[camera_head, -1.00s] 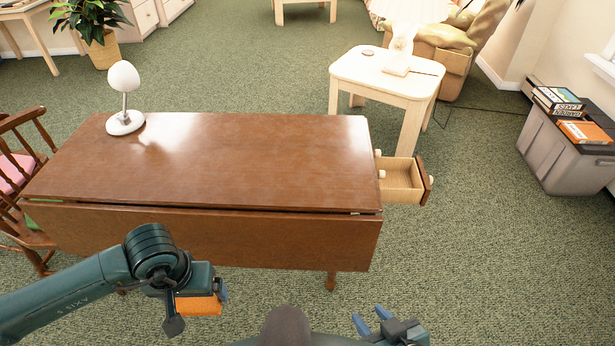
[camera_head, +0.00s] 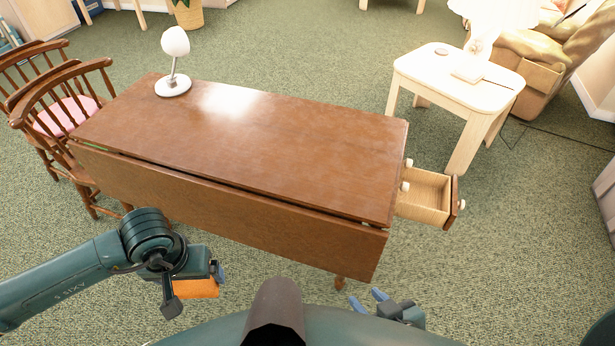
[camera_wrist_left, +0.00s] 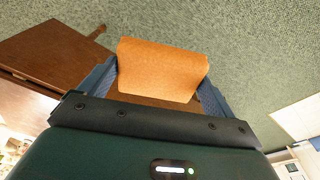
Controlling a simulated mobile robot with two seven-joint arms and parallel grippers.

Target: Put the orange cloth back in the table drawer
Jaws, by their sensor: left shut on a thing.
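The orange cloth (camera_head: 196,288) is held in my left gripper (camera_head: 218,273), in front of the table's near side and low in the head view. In the left wrist view the cloth (camera_wrist_left: 162,68) spans between the two blue fingers. The brown table (camera_head: 250,140) has a drawer (camera_head: 425,195) pulled open at its right end. The visible part of the drawer's inside looks empty. My right gripper (camera_head: 369,300) shows at the bottom, with its blue fingers apart and nothing visible between them. The drawer is to the right of and beyond both grippers.
A white lamp (camera_head: 174,60) stands on the table's far left. Wooden chairs (camera_head: 75,110) stand at the left. A pale side table (camera_head: 455,80) is beyond the drawer. Green carpet (camera_head: 520,240) is clear to the right of the drawer.

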